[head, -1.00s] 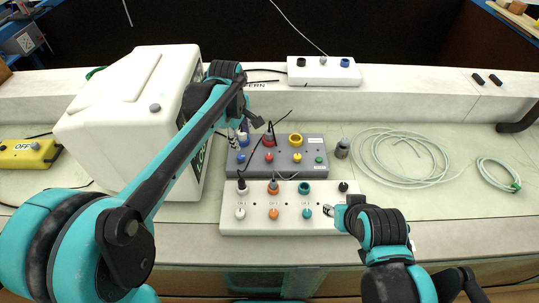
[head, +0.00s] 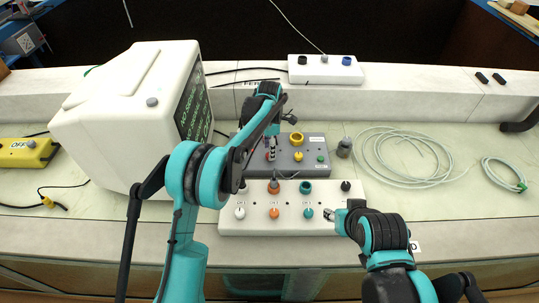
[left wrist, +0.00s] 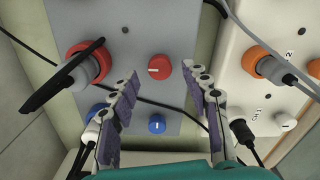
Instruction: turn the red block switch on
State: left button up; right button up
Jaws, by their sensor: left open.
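The red block switch is a round red knob (left wrist: 160,67) with a short pale mark, on a grey box (left wrist: 130,30). In the head view the grey box (head: 312,168) stands behind the white panel, and my left gripper mostly covers the red knob. My left gripper (left wrist: 161,72) is open, its two purple-padded fingers on either side of the knob in the left wrist view, without clear contact. In the head view it hangs over the box's red column (head: 272,152). My right gripper (head: 329,214) is by the white panel's right side; its jaws are too small to judge.
A red socket with a plug (left wrist: 88,65) and a blue knob (left wrist: 156,124) flank the red knob. Cables cross the box. The white panel (head: 232,227) has several knobs and sockets. A big white box (head: 110,120) stands left; coiled tubing (head: 400,160) lies right.

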pick_arm(q)
jog(key=shift+f, duration=1.15)
jog(key=shift+c, duration=0.3)
grip_shut()
